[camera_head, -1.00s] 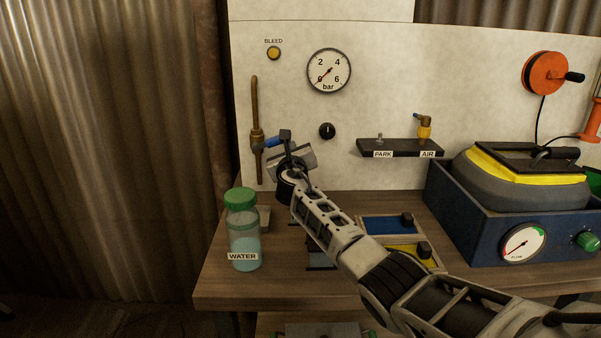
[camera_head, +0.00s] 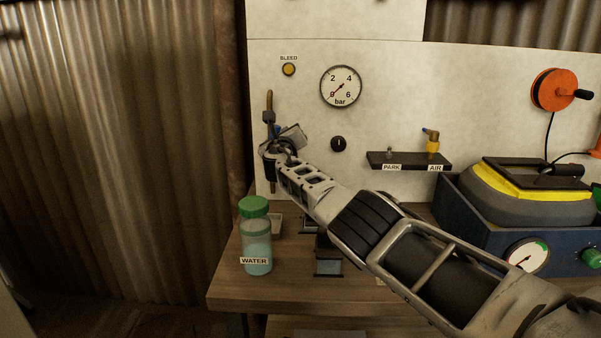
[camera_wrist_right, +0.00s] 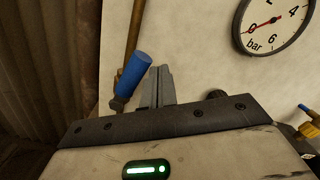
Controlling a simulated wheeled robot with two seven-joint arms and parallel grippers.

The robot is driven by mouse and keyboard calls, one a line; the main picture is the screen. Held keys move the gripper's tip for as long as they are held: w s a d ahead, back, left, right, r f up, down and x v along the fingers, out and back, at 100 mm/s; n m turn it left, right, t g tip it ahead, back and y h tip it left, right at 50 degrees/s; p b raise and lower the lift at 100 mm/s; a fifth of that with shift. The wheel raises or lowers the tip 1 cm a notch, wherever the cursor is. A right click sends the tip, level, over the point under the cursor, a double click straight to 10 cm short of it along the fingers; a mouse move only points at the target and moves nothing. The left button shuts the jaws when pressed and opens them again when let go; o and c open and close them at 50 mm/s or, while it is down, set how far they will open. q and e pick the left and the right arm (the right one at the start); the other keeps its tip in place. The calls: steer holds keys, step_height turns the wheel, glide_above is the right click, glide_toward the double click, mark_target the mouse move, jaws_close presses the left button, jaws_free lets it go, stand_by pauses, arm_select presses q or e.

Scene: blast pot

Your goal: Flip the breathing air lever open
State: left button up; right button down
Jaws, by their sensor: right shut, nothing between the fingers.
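The breathing air lever has a blue handle on a brass pipe (camera_head: 269,100) at the left of the pale panel. In the head view my right gripper (camera_head: 270,128) covers most of the lever, leaving only a sliver of blue. In the right wrist view the blue handle (camera_wrist_right: 135,70) stands at a slant close to the pipe (camera_wrist_right: 134,28). My right gripper (camera_wrist_right: 158,86) is shut and empty, its fingers just right of the handle. I cannot tell whether they touch it. My left gripper is out of view.
A water bottle (camera_head: 256,238) with a green lid stands on the wooden bench (camera_head: 228,285) below the gripper. A gauge (camera_head: 340,87), a black knob (camera_head: 338,144) and a small shelf (camera_head: 408,160) are on the panel. A blue case (camera_head: 460,218) stands at the right.

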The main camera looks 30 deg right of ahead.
steer(key=shift+w+a+r+p, duration=0.15)
steer(key=shift+w+a+r, duration=0.2)
steer(key=shift+a, duration=0.2)
steer(key=shift+w+a+r+p, duration=0.2)
steer(key=shift+w+a, duration=0.1)
steer(key=shift+a, duration=0.25)
steer(key=shift+a+r, duration=0.1)
steer(key=shift+a, duration=0.1)
